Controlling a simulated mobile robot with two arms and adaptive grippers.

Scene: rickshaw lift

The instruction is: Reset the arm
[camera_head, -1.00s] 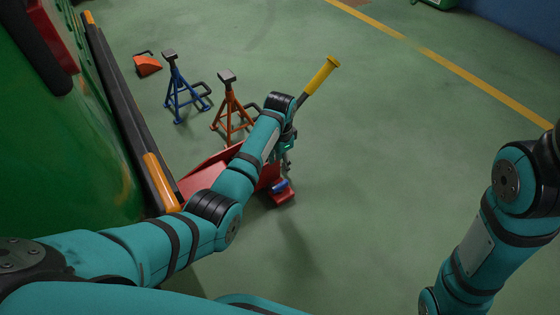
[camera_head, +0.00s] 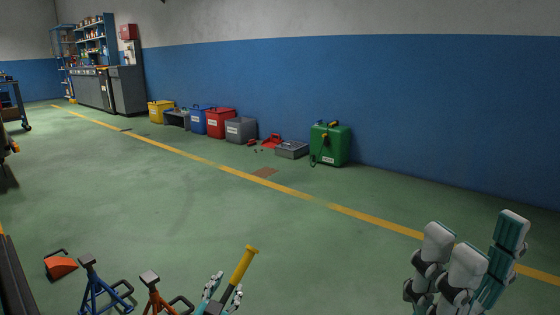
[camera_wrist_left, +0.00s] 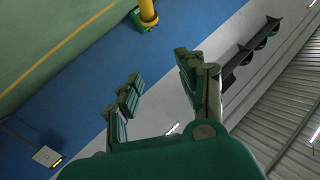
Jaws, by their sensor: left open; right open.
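My left gripper (camera_head: 225,290) is at the bottom of the head view, pointing up, its fingers apart. The yellow-ended lever (camera_head: 243,266) appears between or just behind its fingers; I cannot tell whether they touch. In the left wrist view the left gripper (camera_wrist_left: 160,86) is open with nothing between its fingertips. A yellow bar (camera_wrist_left: 147,10) shows beyond them at the top edge. My right gripper (camera_head: 472,258) is at the lower right of the head view, open and pointing up, with nothing visible in it. Most of both arms is out of view.
A blue jack stand (camera_head: 94,288), an orange jack stand (camera_head: 157,296) and an orange wedge (camera_head: 61,267) stand at the lower left. Coloured cases, including a red one (camera_head: 221,122) and a green one (camera_head: 330,144), line the blue wall. The green floor (camera_head: 190,200) between is clear.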

